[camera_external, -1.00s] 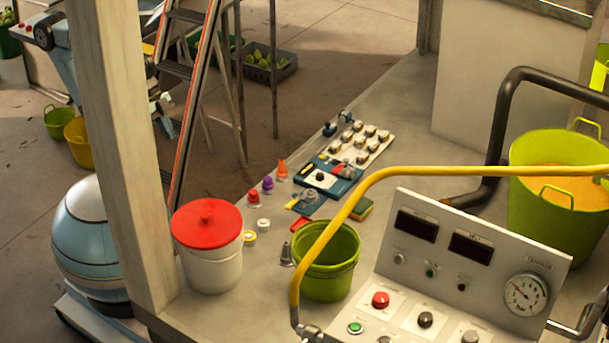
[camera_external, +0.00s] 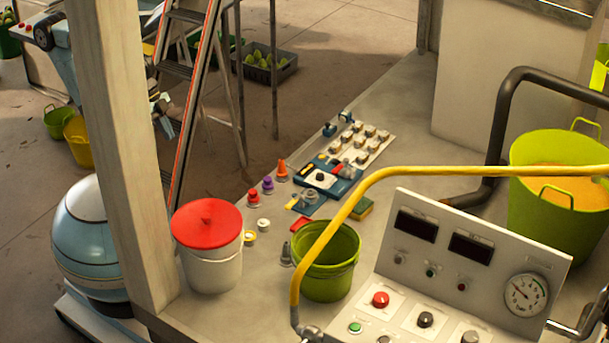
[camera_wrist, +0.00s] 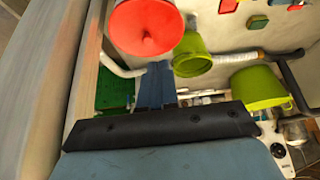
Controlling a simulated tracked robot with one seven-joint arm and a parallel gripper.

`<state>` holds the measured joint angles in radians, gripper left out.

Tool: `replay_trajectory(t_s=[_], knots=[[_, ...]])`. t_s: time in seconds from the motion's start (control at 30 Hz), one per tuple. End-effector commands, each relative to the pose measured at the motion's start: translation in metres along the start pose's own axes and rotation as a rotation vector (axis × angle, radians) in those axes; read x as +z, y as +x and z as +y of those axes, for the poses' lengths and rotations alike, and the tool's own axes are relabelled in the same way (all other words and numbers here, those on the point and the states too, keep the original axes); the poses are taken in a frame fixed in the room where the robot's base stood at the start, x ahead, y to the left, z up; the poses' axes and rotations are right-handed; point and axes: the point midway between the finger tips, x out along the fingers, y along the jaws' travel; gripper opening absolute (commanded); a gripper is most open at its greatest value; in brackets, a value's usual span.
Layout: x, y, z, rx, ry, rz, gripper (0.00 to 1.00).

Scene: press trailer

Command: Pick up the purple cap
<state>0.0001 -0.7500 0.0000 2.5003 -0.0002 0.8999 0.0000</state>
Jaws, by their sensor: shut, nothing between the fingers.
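The purple cap (camera_external: 267,183) sits upright on a small base on the pale counter in the external view. It stands in a short row between a red cap (camera_external: 253,195) and an orange cone-shaped cap (camera_external: 282,170). I cannot make out the purple cap in the wrist view. In the wrist view my gripper (camera_wrist: 157,70) shows as two blue fingers side by side beyond a dark bar, shut and empty. In the external view I cannot make out my gripper clearly; the post and ladder cover much of that area.
A white bucket with a red lid (camera_external: 206,222) and a green bucket (camera_external: 328,262) stand on the counter near the caps. A wooden post (camera_external: 120,150) and a ladder (camera_external: 188,100) stand on the left. A yellow pipe (camera_external: 430,172) crosses above the control panel (camera_external: 470,250).

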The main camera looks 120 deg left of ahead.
Motion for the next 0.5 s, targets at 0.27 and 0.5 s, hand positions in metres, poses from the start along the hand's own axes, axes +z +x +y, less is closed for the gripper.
replay_trajectory(t_s=[0.27,0.5], knots=[[-0.0001,-0.0001,0.0,0.0,0.0,0.0,0.0],[-0.0001,-0.0001,0.0,0.0,0.0,0.0,0.23]])
